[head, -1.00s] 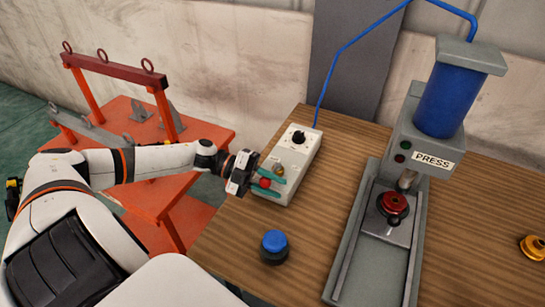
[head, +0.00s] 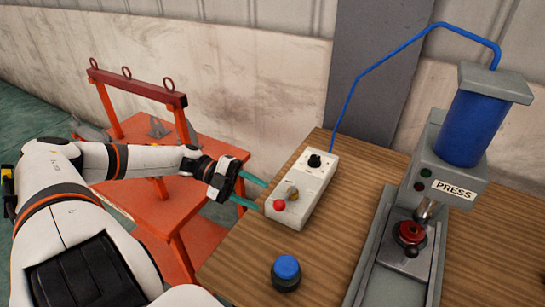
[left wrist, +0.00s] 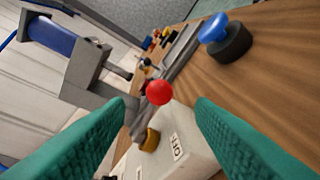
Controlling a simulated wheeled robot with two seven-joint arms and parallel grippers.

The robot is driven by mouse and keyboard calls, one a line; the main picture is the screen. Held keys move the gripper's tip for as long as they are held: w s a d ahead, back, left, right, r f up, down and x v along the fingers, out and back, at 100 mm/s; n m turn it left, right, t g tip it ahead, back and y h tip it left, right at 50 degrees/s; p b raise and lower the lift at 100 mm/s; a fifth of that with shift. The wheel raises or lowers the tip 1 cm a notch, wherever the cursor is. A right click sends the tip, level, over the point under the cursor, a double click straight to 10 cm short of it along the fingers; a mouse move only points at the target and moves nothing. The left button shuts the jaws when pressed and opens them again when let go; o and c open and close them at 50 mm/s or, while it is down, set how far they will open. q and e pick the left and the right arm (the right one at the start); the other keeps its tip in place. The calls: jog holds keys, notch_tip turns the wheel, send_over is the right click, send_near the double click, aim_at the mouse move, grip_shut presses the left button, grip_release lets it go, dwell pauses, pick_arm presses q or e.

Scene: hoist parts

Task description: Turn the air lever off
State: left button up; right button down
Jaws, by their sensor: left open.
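The air lever has a red ball end (head: 279,205) and a brass-coloured pivot (head: 293,194) on a pale control box (head: 316,183) at the table's left edge. My left gripper (head: 262,195) is open, its two teal fingers just left of the box and pointing at it. In the left wrist view the red ball (left wrist: 159,92) shows between the open fingers (left wrist: 157,108), with no visible contact. An OFF label (left wrist: 177,147) shows on the box beside the pivot (left wrist: 150,140). My right gripper is out of view.
A black knob (head: 314,160) and a blue hose (head: 352,90) are at the box's far end. A blue-topped button (head: 286,270) stands in front. The grey press (head: 455,165) is to the right. An orange stand (head: 150,195) is behind my left arm.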

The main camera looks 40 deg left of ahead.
pick_arm(q)
jog(key=shift+v, duration=1.4)
